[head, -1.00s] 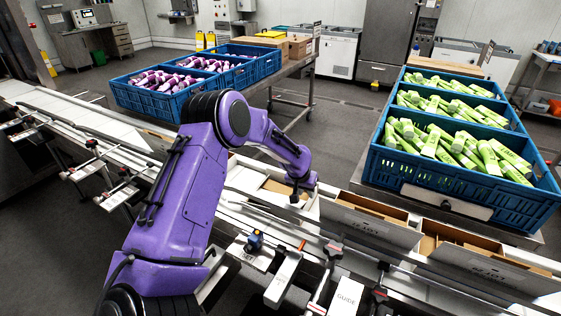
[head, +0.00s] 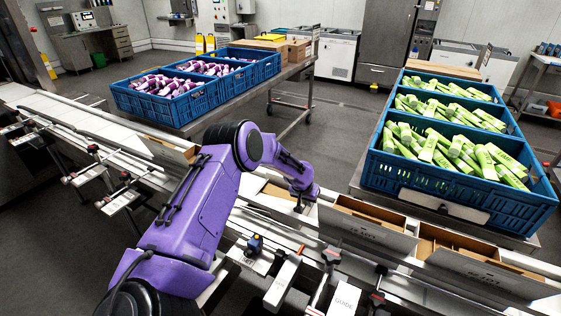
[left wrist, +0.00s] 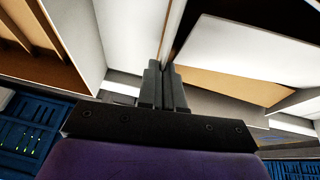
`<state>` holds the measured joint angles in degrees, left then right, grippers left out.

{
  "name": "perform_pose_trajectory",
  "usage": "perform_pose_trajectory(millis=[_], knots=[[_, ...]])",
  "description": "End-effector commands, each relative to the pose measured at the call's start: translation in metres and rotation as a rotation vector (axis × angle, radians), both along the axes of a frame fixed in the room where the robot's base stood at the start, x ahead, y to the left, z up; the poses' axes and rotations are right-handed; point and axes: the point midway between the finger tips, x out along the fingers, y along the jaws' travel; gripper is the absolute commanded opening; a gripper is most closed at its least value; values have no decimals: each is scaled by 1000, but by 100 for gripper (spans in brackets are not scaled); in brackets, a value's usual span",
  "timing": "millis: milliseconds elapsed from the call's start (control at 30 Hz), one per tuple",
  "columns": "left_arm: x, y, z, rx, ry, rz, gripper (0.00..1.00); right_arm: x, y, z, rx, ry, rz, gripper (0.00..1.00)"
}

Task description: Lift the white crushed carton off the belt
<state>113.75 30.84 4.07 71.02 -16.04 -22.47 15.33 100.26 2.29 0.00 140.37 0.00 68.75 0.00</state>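The white crushed carton (head: 277,191) lies on the belt in the middle of the head view, its brown inside showing, partly hidden by my left arm. In the left wrist view a skewed white panel with brown board (left wrist: 235,75) lies to the right of the fingers. My left gripper (head: 300,204) points down at the carton. In the left wrist view its two dark fingers (left wrist: 164,85) are close together, with a thin board edge running in between them, so it looks shut on the carton's wall. My right gripper is not in view.
Open cartons (head: 370,215) stand on the belt to the right, close to the gripper, and another (head: 168,148) to the left. A blue crate of green packs (head: 450,205) and blue crates of purple packs (head: 165,108) stand behind. Guide rails and clamps (head: 285,280) line the front.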

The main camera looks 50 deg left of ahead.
Motion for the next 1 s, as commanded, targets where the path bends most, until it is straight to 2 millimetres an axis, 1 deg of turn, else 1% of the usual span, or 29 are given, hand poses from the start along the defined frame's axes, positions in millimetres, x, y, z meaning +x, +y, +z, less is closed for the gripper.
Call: perform_pose_trajectory(millis=[333,400,467,567,900,1000], knots=[[-1,0,-1,1,2,-1,0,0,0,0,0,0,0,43],[-1,0,2,1,2,-1,0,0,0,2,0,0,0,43],[0,0,4,0,2,-1,0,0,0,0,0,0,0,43],[0,0,16,1,-1,-2,0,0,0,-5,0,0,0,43],[1,0,84,1,-3,-1,0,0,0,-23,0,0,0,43],[0,0,95,1,0,-1,0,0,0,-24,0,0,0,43]])
